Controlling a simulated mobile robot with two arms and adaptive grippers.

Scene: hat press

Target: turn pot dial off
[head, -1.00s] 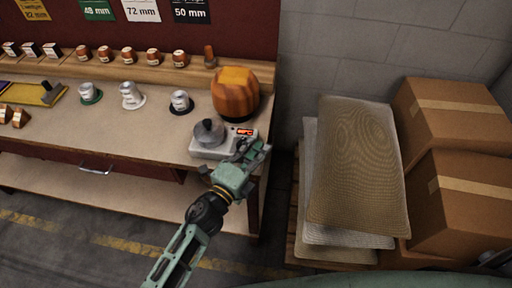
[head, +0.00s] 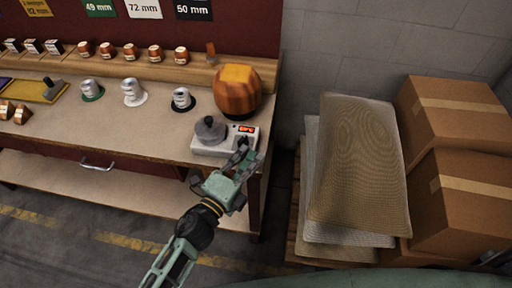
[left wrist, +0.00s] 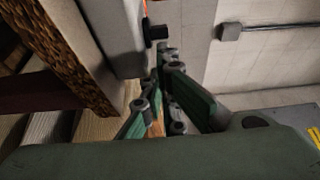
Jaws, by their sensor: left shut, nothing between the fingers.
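The pot is a small appliance with a white base (head: 210,150), a round grey lidded vessel (head: 210,130) and a lit red display (head: 246,129). It stands at the right front corner of the workbench. My left gripper (head: 242,150) is shut and empty, its tip at the right part of the base's front. In the left wrist view, a black dial (left wrist: 156,32) sticks out from the base (left wrist: 112,30), just beyond my left fingertips (left wrist: 166,50). I cannot tell whether they touch. In the head view the gripper hides the dial. My right gripper is not in view.
A large orange-brown wooden block (head: 237,92) stands behind the pot. Small grey pieces on round bases (head: 182,99) stand to the left on the bench (head: 130,125). Stacked sheets (head: 355,170) and cardboard boxes (head: 455,125) fill the right side. The floor in front is clear.

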